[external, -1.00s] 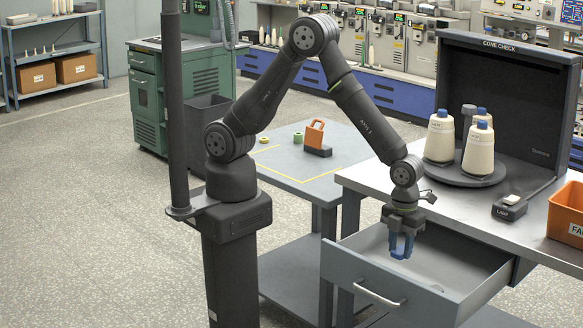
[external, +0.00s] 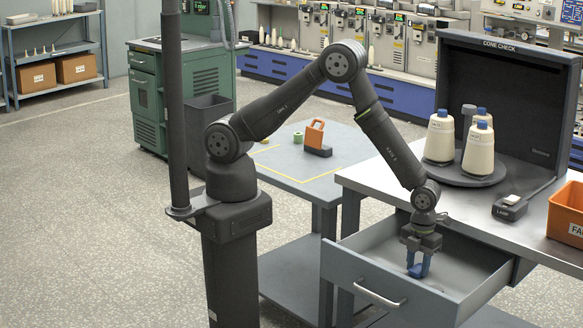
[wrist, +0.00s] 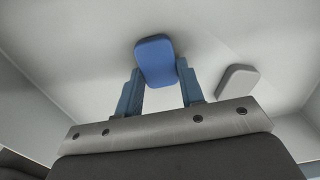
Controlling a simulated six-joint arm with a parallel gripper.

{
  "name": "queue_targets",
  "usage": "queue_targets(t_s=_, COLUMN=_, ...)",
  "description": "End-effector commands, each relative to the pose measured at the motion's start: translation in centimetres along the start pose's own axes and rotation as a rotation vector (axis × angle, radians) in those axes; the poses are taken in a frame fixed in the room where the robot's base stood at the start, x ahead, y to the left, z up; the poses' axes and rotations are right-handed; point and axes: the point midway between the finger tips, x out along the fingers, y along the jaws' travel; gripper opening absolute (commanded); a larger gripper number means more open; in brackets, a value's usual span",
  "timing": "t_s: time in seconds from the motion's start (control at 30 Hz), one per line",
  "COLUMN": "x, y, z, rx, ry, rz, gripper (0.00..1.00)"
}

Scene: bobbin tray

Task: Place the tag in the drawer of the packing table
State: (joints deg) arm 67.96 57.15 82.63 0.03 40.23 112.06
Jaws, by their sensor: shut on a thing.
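The blue tag (wrist: 155,62) is a small rounded slab, held between the two fingers of my gripper (wrist: 158,90) in the wrist view. In the external view my gripper (external: 418,266) points down inside the open drawer (external: 388,290) of the packing table (external: 365,182). The tag is hard to tell from the bluish fingers there. The drawer's pale floor and walls surround the gripper in the wrist view. I cannot tell whether the tag touches the drawer floor.
A grey rounded shape (wrist: 237,86) shows right of the tag in the wrist view; I cannot tell what it is. On the tabletop stand yarn cones (external: 478,148), a small dark device (external: 510,207) and an orange bin (external: 567,215). The drawer walls stand close around my gripper.

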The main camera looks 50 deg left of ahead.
Motion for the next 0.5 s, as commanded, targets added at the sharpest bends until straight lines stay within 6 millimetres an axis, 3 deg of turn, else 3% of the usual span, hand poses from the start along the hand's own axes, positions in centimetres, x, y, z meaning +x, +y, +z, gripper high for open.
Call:
queue_targets(t_s=0.17, x=0.25, y=0.02, z=-0.02, rx=0.000, ry=0.000, rz=0.001, gripper=0.14)
queue_targets(t_s=0.2, x=0.32, y=0.01, z=-0.02, rx=0.000, ry=0.000, rz=0.001, gripper=0.37)
queue_targets(t_s=0.3, x=0.27, y=0.00, z=-0.02, rx=0.000, ry=0.000, rz=0.000, gripper=0.57)
queue_targets(t_s=0.5, x=0.25, y=0.00, z=-0.02, rx=0.000, ry=0.000, rz=0.000, gripper=0.57)
